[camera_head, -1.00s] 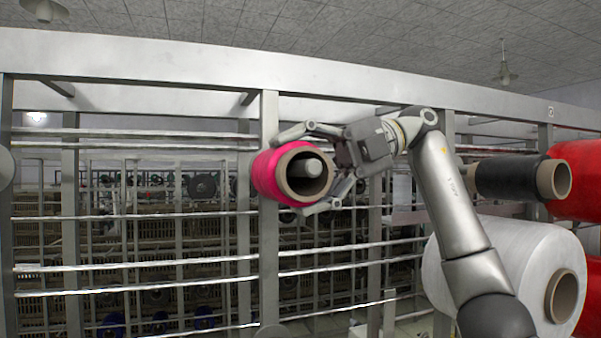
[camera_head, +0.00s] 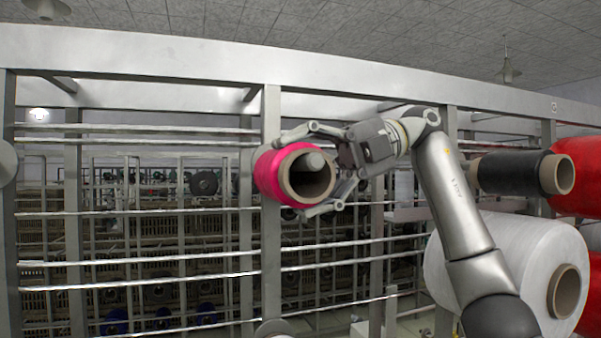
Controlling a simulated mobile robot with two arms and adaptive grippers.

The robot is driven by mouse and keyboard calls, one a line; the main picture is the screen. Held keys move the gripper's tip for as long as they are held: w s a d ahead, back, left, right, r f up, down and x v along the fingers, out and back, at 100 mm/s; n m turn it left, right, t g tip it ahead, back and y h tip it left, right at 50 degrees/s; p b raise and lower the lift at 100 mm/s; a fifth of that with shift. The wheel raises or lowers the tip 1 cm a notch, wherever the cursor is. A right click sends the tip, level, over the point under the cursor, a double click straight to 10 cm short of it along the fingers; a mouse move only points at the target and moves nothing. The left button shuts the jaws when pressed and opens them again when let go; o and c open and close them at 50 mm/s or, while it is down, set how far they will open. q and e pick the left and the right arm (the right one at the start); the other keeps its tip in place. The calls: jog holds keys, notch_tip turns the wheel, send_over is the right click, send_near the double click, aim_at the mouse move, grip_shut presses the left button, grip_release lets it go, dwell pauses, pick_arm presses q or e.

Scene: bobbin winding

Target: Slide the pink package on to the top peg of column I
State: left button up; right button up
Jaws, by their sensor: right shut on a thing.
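The pink package (camera_head: 267,176) is a bobbin with a brown cardboard core, at the upper part of a grey upright column (camera_head: 271,235) of the rack. A rounded grey peg end (camera_head: 312,161) shows inside the core, near its upper side. My right gripper (camera_head: 318,168) is shut on the package from the right, one finger above and one below. The far side of the package and the peg's base are hidden. My left gripper is not in view.
At the right, a black bobbin (camera_head: 510,172), red bobbins (camera_head: 577,175) and a large white bobbin (camera_head: 505,255) sit close to my right arm. Horizontal rails (camera_head: 130,262) cross the rack.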

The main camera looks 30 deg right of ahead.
jog(key=o, duration=1.2)
jog(key=v, duration=0.7)
jog(key=shift+d, duration=0.2)
jog(key=shift+s+r, duration=0.1)
